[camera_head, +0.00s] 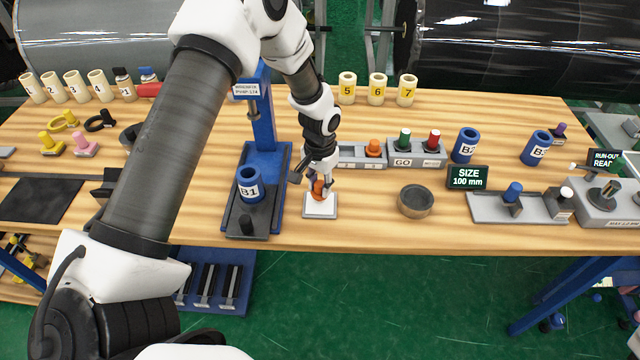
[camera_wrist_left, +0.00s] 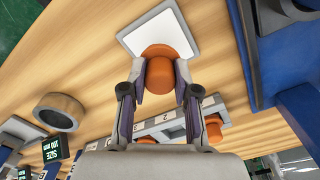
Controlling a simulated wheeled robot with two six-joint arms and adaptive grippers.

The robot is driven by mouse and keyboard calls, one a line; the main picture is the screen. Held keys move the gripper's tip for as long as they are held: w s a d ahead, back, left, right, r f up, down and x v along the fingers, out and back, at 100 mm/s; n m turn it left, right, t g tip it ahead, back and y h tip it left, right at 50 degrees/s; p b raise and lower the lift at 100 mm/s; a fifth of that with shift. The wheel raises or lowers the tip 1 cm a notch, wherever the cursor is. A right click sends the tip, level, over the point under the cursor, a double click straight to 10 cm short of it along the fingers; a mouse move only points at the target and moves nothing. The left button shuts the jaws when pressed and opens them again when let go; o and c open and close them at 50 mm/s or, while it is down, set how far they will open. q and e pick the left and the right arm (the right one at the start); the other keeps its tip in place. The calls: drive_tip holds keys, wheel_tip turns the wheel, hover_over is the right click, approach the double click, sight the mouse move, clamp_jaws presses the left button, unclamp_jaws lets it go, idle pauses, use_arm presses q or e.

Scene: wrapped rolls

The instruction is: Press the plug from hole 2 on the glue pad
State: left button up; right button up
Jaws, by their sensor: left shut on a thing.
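My left gripper (camera_head: 319,184) is shut on an orange plug (camera_head: 318,190), which it holds upright over the white glue pad (camera_head: 320,209). The plug's lower end is at or just above the pad; I cannot tell if it touches. In the left wrist view the plug (camera_wrist_left: 160,70) sits between the fingertips (camera_wrist_left: 160,82) with the pad (camera_wrist_left: 140,38) behind it. The grey plug holder (camera_head: 348,160) stands behind the gripper, with another orange plug (camera_head: 373,147) at its right end. Its hole 2 is partly hidden by my fingers. My right gripper is not in view.
A blue press stand (camera_head: 262,125) with roll B1 (camera_head: 250,183) is close left of the pad. A round grey dish (camera_head: 416,201) and the SIZE display (camera_head: 468,178) stand to the right. The GO button box (camera_head: 416,156) is behind. Bare wood lies between pad and dish.

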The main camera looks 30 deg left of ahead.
sight(319, 184)
use_arm(q)
drive_tip(key=shift+r+p, duration=1.9)
drive_tip(key=shift+r, duration=0.8)
drive_tip(key=shift+s+f, duration=0.1)
